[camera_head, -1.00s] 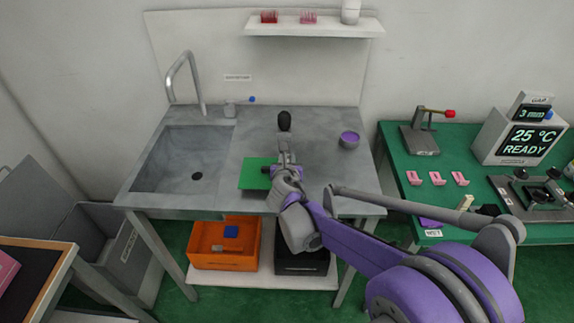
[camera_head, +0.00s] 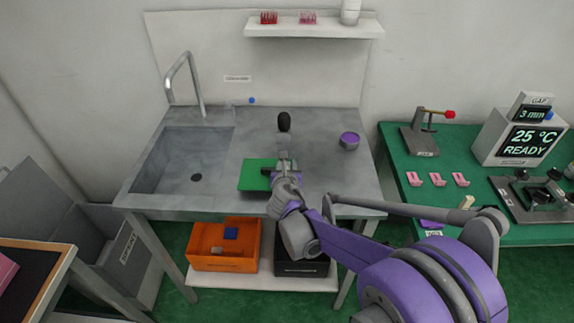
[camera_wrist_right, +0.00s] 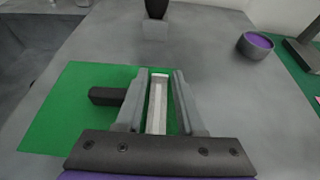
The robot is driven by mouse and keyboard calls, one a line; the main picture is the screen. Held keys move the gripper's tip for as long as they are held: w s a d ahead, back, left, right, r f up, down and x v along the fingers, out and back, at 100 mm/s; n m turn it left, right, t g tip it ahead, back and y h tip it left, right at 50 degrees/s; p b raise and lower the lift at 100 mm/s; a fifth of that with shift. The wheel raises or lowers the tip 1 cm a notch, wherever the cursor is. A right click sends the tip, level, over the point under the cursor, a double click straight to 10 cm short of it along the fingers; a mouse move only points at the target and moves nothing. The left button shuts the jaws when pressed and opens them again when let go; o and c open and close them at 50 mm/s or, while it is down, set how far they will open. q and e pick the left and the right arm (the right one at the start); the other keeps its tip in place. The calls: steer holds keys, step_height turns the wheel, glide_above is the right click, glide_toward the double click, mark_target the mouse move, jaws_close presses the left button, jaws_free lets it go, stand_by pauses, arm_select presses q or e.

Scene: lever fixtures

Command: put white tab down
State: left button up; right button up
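The white tab (camera_wrist_right: 157,105) is a narrow pale strip in the right wrist view, lying lengthwise between the fingers of my right gripper (camera_wrist_right: 160,85). Green surface and a gap show between the tab and the right finger, so the gripper looks open around it. The tab appears to lie low over the green mat (camera_wrist_right: 62,110); whether it touches the mat is hard to tell. In the head view my right gripper (camera_head: 284,166) is over the right part of the green mat (camera_head: 256,175), and it hides the tab. My left gripper is not in view.
A dark block (camera_wrist_right: 106,96) lies left of the fingers. A black knob (camera_head: 284,121) on a grey base stands behind, and a purple-lined bowl (camera_head: 349,141) sits to the right. The sink (camera_head: 182,160) is left. The grey counter is otherwise mostly clear.

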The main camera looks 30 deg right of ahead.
steer(key=p+v, duration=0.1)
steer(key=v, duration=1.1)
steer(key=s+a+f+m+g+y, duration=0.2)
steer(key=s+a+f+m, duration=0.1)
steer(key=s+m, duration=0.4)
steer(key=s+a+f+m+g+y, duration=0.2)
steer(key=s+m, duration=0.5)
steer(key=m, duration=0.6)
steer(key=s+a+f+m+g+y, duration=0.2)
steer(key=s+a+f+m+y, duration=0.1)
steer(key=s+m, duration=0.4)
steer(key=a+f+m, duration=0.1)
steer(key=m, duration=0.1)
steer(key=shift+a+f+m, duration=0.15)
steer(key=shift+f+m, duration=0.2)
steer(key=shift+m, duration=0.05)
